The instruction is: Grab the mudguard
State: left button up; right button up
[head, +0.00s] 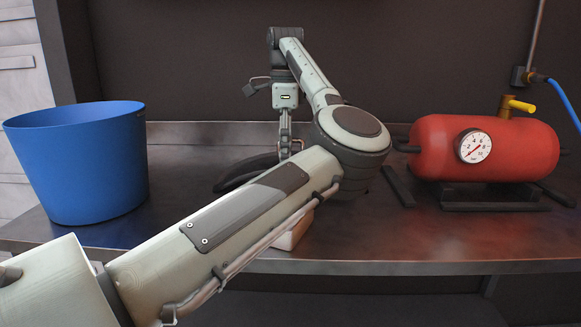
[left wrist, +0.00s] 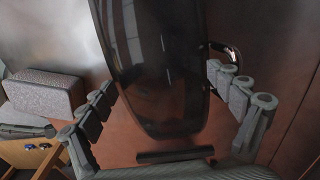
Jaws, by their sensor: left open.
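The mudguard, a dark curved glossy piece (head: 245,173), lies on the metal bench behind my left forearm, which hides part of it in the head view. My left gripper (head: 289,146) points down over its right part, with the fingers close to it. In the left wrist view the mudguard (left wrist: 155,60) runs between the two open fingers of my left gripper (left wrist: 161,84), one finger on each side. I cannot tell whether either finger touches it. My right gripper is not in view.
A blue bucket (head: 85,165) stands on the bench (head: 345,245) at the left. A red air tank (head: 440,150) with a gauge and yellow valve stands at the right. A pale block (head: 291,236) is partly hidden under my forearm. A dark wall rises behind.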

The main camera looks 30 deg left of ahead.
pick_arm(q)
jog(key=c, duration=1.4)
jog(key=shift+c, duration=0.6)
jog(key=shift+r, duration=0.15)
